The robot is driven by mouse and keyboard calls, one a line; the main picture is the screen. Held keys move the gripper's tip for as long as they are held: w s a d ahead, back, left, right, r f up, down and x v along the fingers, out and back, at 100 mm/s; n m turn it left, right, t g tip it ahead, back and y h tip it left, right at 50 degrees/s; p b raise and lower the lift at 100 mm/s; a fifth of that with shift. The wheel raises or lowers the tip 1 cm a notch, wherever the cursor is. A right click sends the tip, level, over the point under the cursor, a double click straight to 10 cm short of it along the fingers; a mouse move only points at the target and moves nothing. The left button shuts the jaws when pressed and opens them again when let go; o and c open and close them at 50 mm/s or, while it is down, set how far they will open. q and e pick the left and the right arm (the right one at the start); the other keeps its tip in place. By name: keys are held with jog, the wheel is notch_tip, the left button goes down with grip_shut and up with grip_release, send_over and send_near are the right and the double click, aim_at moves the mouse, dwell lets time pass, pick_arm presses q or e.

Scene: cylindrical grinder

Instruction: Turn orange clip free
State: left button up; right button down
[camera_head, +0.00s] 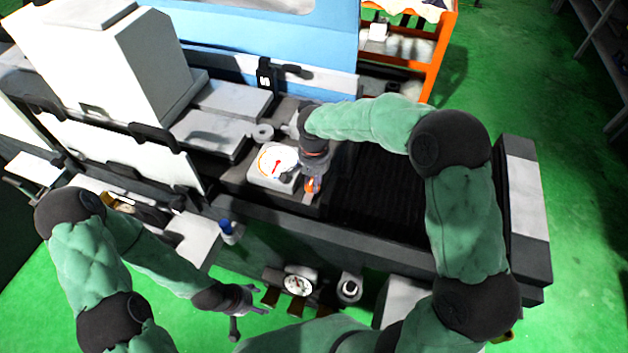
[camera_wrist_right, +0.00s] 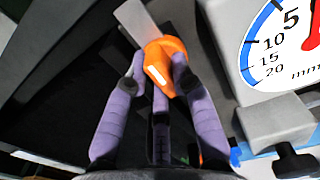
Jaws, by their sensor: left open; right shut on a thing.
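The orange clip (camera_wrist_right: 163,66) sits on a grey metal bar in the right wrist view, with a white mark on its face. My right gripper (camera_wrist_right: 157,78) is shut on it, one purple finger on each side. In the head view the clip (camera_head: 311,185) is a small orange spot under my right gripper (camera_head: 313,180), in front of the white dial gauge. My left gripper (camera_head: 255,300) is open and empty, low in front of the machine, far from the clip. The clip's underside is hidden.
The white gauge box (camera_head: 273,168) stands close beside my right gripper, and its dial (camera_wrist_right: 285,40) fills the upper right of the wrist view. Dark bellows (camera_head: 380,195) lie to the right.

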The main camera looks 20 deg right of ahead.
jog(key=shift+r, duration=0.1)
jog(key=c, duration=1)
grip_release()
jog(key=shift+c, duration=0.2)
notch_tip(320, 180, up, 12)
